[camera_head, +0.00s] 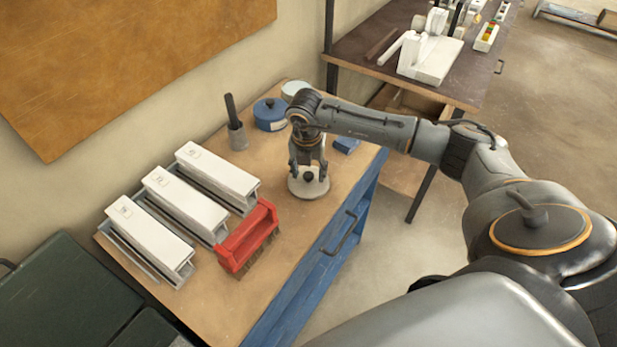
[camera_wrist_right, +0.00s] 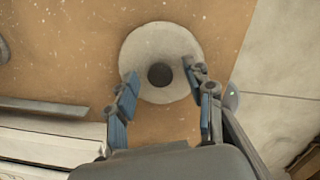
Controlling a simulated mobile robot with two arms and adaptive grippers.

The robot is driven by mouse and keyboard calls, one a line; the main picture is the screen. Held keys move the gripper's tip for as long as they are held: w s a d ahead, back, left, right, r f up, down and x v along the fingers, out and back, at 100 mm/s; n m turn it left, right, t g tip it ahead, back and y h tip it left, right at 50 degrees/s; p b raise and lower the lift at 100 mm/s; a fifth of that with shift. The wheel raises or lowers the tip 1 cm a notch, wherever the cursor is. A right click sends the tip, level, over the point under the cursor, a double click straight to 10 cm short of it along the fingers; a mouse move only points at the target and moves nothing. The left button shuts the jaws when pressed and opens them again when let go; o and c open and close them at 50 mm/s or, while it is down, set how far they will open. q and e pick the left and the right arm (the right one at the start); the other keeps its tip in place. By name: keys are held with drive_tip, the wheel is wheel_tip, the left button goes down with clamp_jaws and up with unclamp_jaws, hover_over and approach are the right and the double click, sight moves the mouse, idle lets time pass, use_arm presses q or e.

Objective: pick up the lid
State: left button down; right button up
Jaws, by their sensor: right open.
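The lid (camera_head: 309,187) is a round, light grey disc with a dark knob in its middle. It lies flat on the wooden bench top near the bench's right edge. It also shows in the right wrist view (camera_wrist_right: 160,48), with its dark knob between and beyond the fingertips. My right gripper (camera_head: 308,170) points down over the lid. Its two blue-padded fingers are apart, and nothing is held between them (camera_wrist_right: 162,85). I cannot tell whether the fingertips touch the lid. My left gripper is in neither view.
White profiles (camera_head: 203,180) lie side by side at the bench's left, with a red brush (camera_head: 247,238) beside them. A grey cup (camera_head: 237,135), a blue tin (camera_head: 270,114) and a pale round tin (camera_head: 295,88) stand at the back. The bench top (camera_head: 280,265) is bare in front of the lid.

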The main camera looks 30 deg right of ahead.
clamp_jaws()
idle(0.3)
